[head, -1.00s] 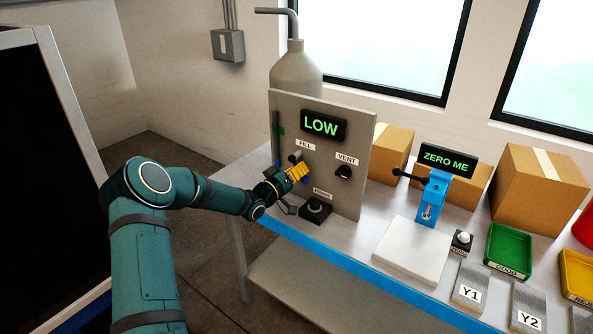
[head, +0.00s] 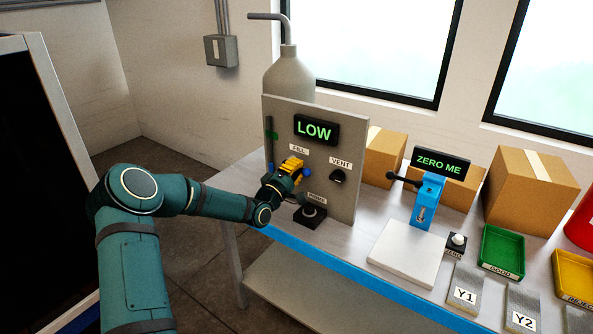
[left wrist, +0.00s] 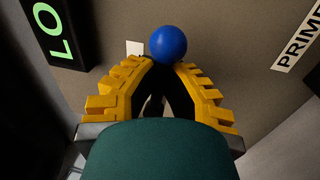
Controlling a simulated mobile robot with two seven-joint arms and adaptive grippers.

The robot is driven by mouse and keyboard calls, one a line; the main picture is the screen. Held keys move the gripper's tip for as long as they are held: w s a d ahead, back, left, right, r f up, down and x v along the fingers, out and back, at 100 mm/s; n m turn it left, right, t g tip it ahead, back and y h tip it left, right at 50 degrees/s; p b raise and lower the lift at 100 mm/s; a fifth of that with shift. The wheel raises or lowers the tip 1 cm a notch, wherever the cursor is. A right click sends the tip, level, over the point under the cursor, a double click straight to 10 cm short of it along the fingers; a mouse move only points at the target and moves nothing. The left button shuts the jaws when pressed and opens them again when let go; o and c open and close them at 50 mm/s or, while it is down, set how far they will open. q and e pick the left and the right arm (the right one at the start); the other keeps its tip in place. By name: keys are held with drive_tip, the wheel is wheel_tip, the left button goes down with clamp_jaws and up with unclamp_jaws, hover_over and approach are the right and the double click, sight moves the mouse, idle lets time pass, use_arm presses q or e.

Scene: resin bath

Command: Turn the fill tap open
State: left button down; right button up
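The fill tap shows as a blue ball (head: 307,172) below the FILL label (head: 299,150) on the grey panel (head: 345,205). My left gripper (head: 294,166), with yellow ribbed fingers, is at the tap and covers its hub and most of its lever. In the left wrist view the blue ball (left wrist: 168,44) sits right at the fingertips (left wrist: 163,66), which lie close together on either side below it. Whether the fingers clamp the lever is hidden. The display (head: 316,130) reads LOW. My right gripper is out of view.
The black VENT knob (head: 338,176) is right of the tap. The PRIME button box (head: 310,215) stands just below my gripper. A blue stand (head: 427,200), white plate (head: 405,250) and green tray (head: 502,252) are farther right.

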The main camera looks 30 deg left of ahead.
use_arm(q)
drive_tip(key=shift+r+n, duration=0.15)
drive_tip(key=shift+n, duration=0.35)
drive_tip(key=c, duration=1)
unclamp_jaws()
drive_tip(key=shift+s, duration=0.1)
drive_tip(key=v, duration=1.2)
drive_tip(key=shift+d, duration=0.1)
